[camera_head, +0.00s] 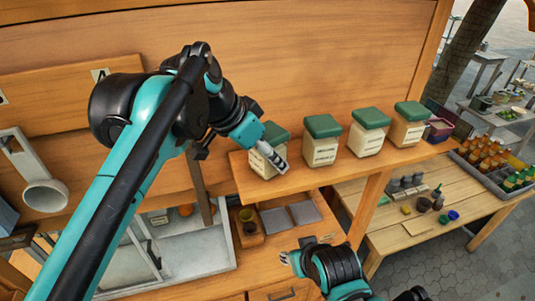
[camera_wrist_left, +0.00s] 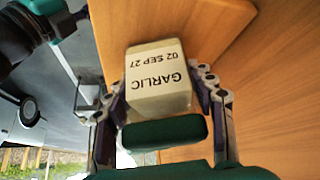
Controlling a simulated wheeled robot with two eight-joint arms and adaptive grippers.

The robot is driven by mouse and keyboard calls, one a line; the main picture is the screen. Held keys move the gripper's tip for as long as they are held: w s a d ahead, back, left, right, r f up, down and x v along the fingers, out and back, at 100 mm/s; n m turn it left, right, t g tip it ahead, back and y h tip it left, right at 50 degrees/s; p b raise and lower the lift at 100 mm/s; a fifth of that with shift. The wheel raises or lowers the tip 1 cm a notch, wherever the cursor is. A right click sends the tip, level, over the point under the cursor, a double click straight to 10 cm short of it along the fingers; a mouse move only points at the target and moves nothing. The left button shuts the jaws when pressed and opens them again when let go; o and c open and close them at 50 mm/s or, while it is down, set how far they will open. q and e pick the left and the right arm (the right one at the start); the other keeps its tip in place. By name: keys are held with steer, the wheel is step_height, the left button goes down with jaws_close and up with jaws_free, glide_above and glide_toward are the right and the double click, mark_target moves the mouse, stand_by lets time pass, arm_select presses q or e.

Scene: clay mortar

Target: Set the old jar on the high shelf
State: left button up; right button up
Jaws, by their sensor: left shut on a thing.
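A cream jar with a green lid (camera_head: 259,163) is at the left end of the high shelf (camera_head: 330,169). In the left wrist view this jar (camera_wrist_left: 159,78) has a label reading GARLIC, 02 SEP 27. My left gripper (camera_head: 270,153) is shut on it, with one finger on each side below the lid; it also shows in the left wrist view (camera_wrist_left: 160,100). The jar looks upright. I cannot tell if its base touches the shelf. Three similar jars stand to its right: one (camera_head: 321,150), another (camera_head: 365,139) and a third (camera_head: 406,131).
A wooden back wall (camera_head: 290,60) rises behind the shelf. A side table (camera_head: 420,215) with small bowls stands at right, beside a crate of bottles (camera_head: 490,165).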

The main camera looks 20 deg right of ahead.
arm_select(q)
steer(key=o, duration=1.4)
steer(key=shift+a, duration=0.1)
steer(key=shift+c, duration=0.2)
steer(key=shift+r, duration=0.25)
steer(key=v, duration=1.1)
steer(key=shift+s+a+r, duration=0.2)
steer(key=shift+a+r, duration=0.05)
steer(key=shift+r, duration=0.05)
